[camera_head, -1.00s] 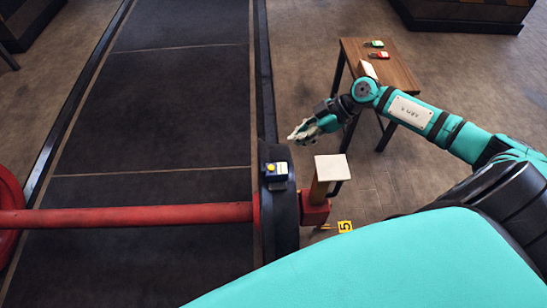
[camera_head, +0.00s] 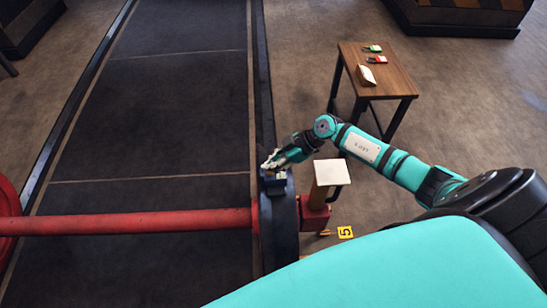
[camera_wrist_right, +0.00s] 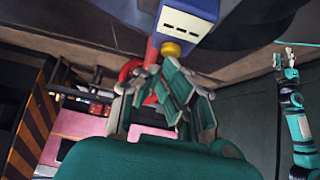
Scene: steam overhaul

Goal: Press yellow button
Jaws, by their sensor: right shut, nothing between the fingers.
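The yellow button (camera_wrist_right: 171,49) sits on a small blue box with a white panel (camera_wrist_right: 187,24) in the right wrist view.
A red bar (camera_head: 130,220) runs left from the dark rounded end. A post with a pale square top (camera_head: 328,173) stands right of the box. A wooden table (camera_head: 393,75) with small items stands behind. A yellow marker (camera_head: 345,232) lies on the floor.

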